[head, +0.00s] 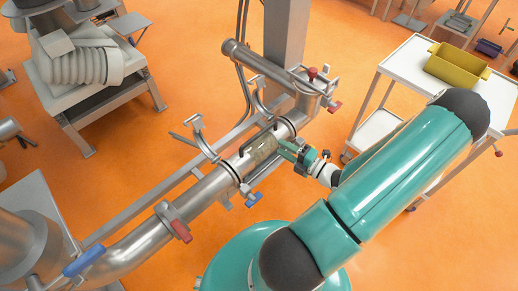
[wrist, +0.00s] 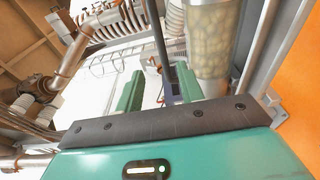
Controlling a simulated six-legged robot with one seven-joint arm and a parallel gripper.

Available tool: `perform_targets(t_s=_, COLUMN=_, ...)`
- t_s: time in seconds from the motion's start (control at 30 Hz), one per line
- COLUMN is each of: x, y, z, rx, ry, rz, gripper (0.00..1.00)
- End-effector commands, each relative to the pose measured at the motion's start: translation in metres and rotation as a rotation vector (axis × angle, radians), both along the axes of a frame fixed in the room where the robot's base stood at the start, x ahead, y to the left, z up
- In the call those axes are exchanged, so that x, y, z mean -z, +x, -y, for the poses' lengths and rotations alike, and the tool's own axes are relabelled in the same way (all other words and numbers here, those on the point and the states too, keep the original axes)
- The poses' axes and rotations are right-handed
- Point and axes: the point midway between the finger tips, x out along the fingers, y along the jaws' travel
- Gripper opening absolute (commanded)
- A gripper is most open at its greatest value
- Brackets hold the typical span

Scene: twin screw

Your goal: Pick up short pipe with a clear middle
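The short pipe with the clear middle (head: 262,148) sits in line in the steel pipe run in the head view. Its clear section shows pale, lumpy contents. In the wrist view the clear section (wrist: 212,38) stands at the upper right, beyond and to the right of the fingers. My gripper (head: 287,148) is just right of the pipe in the head view. In the wrist view the two green fingers of my gripper (wrist: 158,88) are apart, with nothing held between them. The pipe is not between them. I cannot tell whether a finger touches it.
Open clamps (head: 203,138) stand beside the pipe run. A red-handled clamp (head: 173,220) and a blue handle (head: 84,262) lie along its lower left. A steel post (head: 285,35) rises behind. A white cart (head: 425,62) with a yellow bin (head: 456,65) stands right.

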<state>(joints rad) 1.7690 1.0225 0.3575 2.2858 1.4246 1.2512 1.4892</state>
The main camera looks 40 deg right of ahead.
Motion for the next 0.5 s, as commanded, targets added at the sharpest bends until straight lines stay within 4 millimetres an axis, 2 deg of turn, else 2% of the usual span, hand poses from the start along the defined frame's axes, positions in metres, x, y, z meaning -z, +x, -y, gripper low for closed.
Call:
perform_targets(t_s=0.03, x=0.0, y=0.011, z=-0.003, rx=-0.004, ry=0.002, rz=0.003, gripper=0.38)
perform_targets(t_s=0.2, x=0.0, y=0.042, z=-0.008, rx=-0.004, ry=-0.002, rz=0.001, gripper=0.38)
perform_targets(t_s=0.5, x=0.001, y=0.069, z=-0.013, rx=-0.004, ry=-0.002, rz=0.001, gripper=0.38)
